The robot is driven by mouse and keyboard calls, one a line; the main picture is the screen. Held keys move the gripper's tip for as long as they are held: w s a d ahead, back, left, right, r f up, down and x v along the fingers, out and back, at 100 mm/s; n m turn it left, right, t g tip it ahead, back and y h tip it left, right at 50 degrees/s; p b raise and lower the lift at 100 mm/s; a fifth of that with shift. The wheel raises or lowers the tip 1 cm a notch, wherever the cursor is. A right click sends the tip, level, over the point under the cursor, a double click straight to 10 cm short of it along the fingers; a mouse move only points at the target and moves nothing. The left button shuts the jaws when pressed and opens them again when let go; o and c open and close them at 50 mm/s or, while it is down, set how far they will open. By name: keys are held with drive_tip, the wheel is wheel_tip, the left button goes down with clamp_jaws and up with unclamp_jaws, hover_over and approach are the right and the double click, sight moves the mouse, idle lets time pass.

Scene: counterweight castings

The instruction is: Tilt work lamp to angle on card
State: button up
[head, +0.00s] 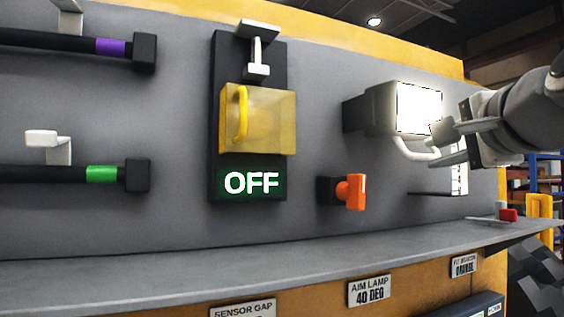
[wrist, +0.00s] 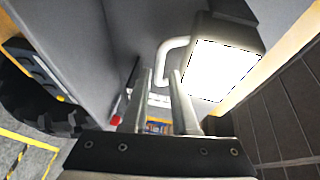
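The work lamp (head: 378,108) is a dark box on the grey panel, with a bright white face (head: 420,107) turned to the right. A white loop handle (head: 412,152) hangs below the face. In the wrist view the lit face (wrist: 222,70) is right of the fingers and the handle (wrist: 172,47) reaches down toward the fingertips. My gripper (head: 449,146) is open, its fingertips at the handle's right end; the wrist view shows a gap between the fingers (wrist: 162,78). I cannot tell whether they touch the handle. The card (head: 369,291) reads "AIM LAMP 40 DEG".
A grey shelf (head: 280,258) runs below the panel. Left of the lamp are an orange knob (head: 352,191) and a yellow cover (head: 258,120) above an "OFF" sign (head: 251,181). A white marked plate (head: 460,181) is partly behind my gripper. A red-handled part (head: 508,215) sits at the shelf's right.

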drive_tip(key=w, duration=0.8)
drive_tip(key=shift+d+f, duration=0.15)
drive_tip(key=shift+f, duration=0.3)
drive_tip(key=shift+c, duration=0.2)
clamp_jaws()
idle(0.6)
